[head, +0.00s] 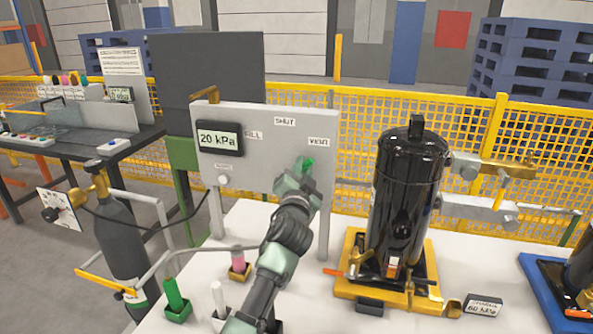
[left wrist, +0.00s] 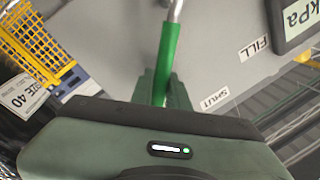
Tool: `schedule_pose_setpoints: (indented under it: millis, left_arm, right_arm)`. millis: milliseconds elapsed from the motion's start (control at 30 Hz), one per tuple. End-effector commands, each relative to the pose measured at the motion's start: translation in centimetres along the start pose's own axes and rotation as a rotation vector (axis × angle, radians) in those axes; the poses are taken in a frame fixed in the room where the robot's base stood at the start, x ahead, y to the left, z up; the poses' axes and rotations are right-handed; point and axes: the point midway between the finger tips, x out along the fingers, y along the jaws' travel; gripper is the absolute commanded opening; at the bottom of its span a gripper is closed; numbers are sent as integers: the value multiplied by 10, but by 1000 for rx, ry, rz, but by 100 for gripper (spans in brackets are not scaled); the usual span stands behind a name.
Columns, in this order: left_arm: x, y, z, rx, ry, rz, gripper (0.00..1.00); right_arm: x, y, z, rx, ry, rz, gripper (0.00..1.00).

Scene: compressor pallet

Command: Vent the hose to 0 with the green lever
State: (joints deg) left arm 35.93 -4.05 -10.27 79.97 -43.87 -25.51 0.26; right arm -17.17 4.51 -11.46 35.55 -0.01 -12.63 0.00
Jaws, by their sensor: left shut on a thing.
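The grey panel (head: 262,165) carries a display (head: 219,138) reading 20 kPa and the labels FILL, SHUT (head: 285,121) and VENT (head: 318,142). The green lever (head: 306,163) is on the panel's right part, below VENT, partly hidden by my left gripper (head: 301,173). In the left wrist view the green lever (left wrist: 169,58) runs from a metal stem down between the fingers of my left gripper (left wrist: 163,92), which is shut on it. There the lever lies beside SHUT (left wrist: 213,98), on the side away from FILL (left wrist: 253,48). VENT is not visible there. My right gripper is not in view.
A black compressor (head: 405,195) stands in a yellow tray (head: 353,282) right of the panel. Green, white and pink items stand in small holders on the white table, left of my arm. A dark gas cylinder (head: 117,235) is at left. A yellow mesh fence (head: 470,150) runs behind.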

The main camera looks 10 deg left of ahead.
Motion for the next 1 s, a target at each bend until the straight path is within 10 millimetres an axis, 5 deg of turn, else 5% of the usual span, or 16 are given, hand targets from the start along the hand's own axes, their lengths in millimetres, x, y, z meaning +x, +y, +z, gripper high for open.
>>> schedule_pose_setpoints:
  millis: [833, 867, 900, 1000]
  left_arm:
    - [-3, 15, 3, 140, 25, 4, 0]
    - [-3, 15, 3, 139, 25, 4, 22]
    - [-3, 15, 3, 140, 25, 4, 33]
    - [-3, 15, 2, 140, 25, 3, 38]
  right_arm:
    - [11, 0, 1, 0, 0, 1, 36]
    - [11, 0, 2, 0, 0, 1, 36]
    - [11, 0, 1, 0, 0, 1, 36]
    - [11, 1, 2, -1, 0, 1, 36]
